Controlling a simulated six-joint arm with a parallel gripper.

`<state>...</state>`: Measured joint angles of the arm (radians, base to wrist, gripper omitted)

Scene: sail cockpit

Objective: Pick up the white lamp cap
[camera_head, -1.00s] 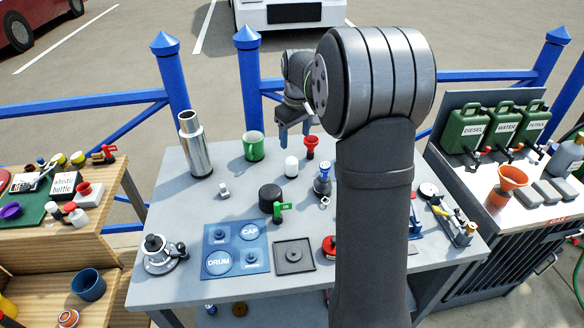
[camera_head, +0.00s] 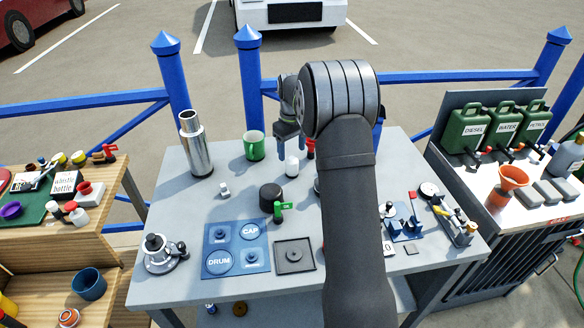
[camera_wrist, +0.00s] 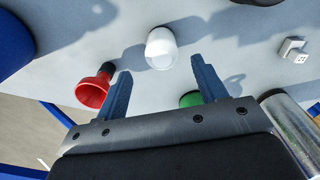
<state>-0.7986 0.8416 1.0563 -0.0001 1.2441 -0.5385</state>
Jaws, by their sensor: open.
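The white lamp cap (camera_head: 291,167) is a small white piece with a domed top, upright on the grey table near its far middle. In the wrist view the cap (camera_wrist: 161,50) lies just beyond the fingertips, in line with the gap between them. My gripper (camera_head: 288,150) is open and empty, close above and behind the cap in the head view. In the wrist view its two blue fingers (camera_wrist: 160,72) are spread wide. No contact with the cap shows.
A red funnel-shaped piece (camera_wrist: 94,88) stands left of the cap in the wrist view. A green mug (camera_head: 254,146), steel flask (camera_head: 194,147) and black round knob (camera_head: 270,196) stand nearby. A small white fitting (camera_wrist: 293,47) lies to the right.

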